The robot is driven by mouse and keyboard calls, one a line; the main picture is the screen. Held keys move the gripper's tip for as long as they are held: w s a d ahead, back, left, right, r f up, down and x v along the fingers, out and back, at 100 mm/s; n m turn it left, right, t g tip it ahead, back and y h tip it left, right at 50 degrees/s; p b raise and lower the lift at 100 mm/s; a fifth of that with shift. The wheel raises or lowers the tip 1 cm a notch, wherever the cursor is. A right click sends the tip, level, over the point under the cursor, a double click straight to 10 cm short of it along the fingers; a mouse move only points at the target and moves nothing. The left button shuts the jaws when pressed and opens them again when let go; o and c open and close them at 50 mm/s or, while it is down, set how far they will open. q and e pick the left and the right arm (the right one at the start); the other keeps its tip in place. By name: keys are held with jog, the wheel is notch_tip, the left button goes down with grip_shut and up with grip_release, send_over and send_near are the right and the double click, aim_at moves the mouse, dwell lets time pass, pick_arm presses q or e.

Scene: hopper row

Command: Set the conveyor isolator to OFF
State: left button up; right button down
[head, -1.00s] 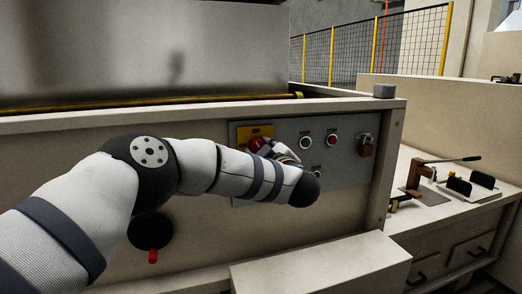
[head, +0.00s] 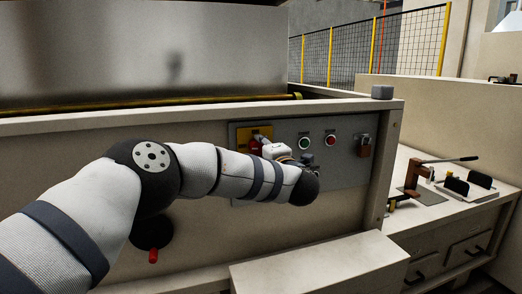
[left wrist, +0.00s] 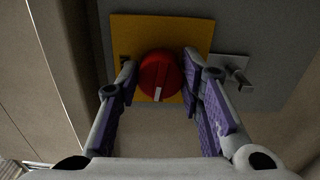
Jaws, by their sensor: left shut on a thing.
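The conveyor isolator is a round red knob (head: 254,147) on a yellow plate (head: 263,130), set in a grey control panel (head: 345,173). In the left wrist view the knob (left wrist: 160,76) shows a white mark on its lower part, pointing to the bottom of the picture. My left gripper (left wrist: 160,72) has its purple-padded fingers on either side of the knob and is shut on it. In the head view the gripper (head: 262,149) is partly hidden by my wrist. Lettering on the plate is too small to read. My right gripper is not in view.
A green button (head: 304,143), a red button (head: 331,140) and a padlock (head: 365,146) are right of the isolator. A ledge (head: 320,265) juts out below the panel. A bench with a clamp (head: 414,176) stands right.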

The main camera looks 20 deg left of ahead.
pick_arm(q)
jog(key=shift+n, duration=0.6)
jog(key=shift+d+n, duration=0.1)
jog(key=shift+n, duration=0.2)
jog(key=o, duration=1.2)
jog(key=shift+c, duration=0.2)
jog(key=v, duration=1.2)
